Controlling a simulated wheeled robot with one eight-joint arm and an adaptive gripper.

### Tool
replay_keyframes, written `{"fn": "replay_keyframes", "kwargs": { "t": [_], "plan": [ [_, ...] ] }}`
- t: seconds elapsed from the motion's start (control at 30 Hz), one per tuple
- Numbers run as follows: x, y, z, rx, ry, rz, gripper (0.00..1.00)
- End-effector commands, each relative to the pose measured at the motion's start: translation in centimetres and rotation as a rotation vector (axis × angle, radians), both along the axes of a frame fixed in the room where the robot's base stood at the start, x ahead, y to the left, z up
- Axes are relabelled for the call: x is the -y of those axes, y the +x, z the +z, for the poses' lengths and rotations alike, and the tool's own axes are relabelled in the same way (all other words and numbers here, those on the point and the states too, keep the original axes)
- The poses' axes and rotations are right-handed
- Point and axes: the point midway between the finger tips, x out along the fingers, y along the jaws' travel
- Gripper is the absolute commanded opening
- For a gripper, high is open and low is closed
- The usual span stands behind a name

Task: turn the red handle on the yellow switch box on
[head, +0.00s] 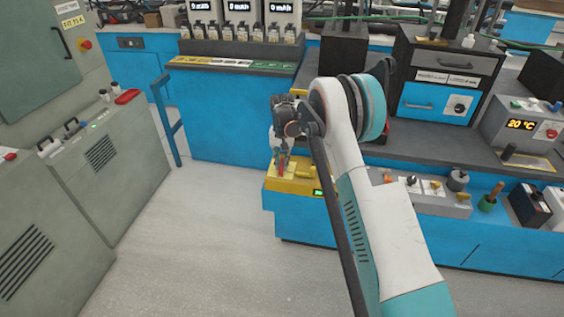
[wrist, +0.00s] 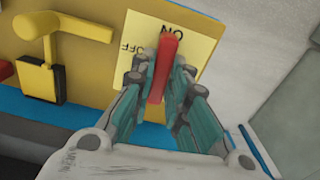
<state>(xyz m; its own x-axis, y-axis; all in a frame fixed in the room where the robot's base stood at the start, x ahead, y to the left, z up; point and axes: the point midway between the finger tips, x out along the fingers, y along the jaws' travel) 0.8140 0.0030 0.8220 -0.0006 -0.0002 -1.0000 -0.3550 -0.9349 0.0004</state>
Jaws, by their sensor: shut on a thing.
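The yellow switch box (head: 289,184) sits at the left end of the low blue bench in the head view. In the wrist view its yellow face (wrist: 90,70) carries a pale label (wrist: 196,27) with ON and OFF lettering. The red handle (wrist: 164,65) stands between the fingers of my gripper (wrist: 160,75). The fingers are shut on the handle, one on each side. The handle's tip points toward the ON lettering and partly covers the label. In the head view my gripper (head: 283,160) reaches down onto the box and the handle shows only as a small red bit.
A yellow lever with a black block (wrist: 48,60) stands beside the label on the box. A grey panel with small switches (head: 430,192) lies right of the box. Grey cabinets (head: 105,150) stand at the left. The floor (head: 190,240) between is clear.

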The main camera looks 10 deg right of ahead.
Motion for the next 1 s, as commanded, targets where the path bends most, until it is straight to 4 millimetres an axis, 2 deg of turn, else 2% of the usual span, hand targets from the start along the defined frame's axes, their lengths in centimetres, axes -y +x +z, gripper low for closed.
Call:
{"fn": "replay_keyframes", "kwargs": {
  "t": [0.3,0.77,0.8,0.87,1.0],
  "plan": [
    [0.00,0.05,0.03,0.002,0.000,-0.088,0.00],
    [-0.01,0.07,0.04,0.002,0.000,-0.100,0.00],
    [-0.01,0.07,0.04,0.002,0.000,-0.100,0.22],
    [0.00,0.05,0.03,0.002,0.000,-0.099,0.35],
    [-0.01,0.04,0.02,0.001,0.001,-0.099,0.35]
  ]
}}
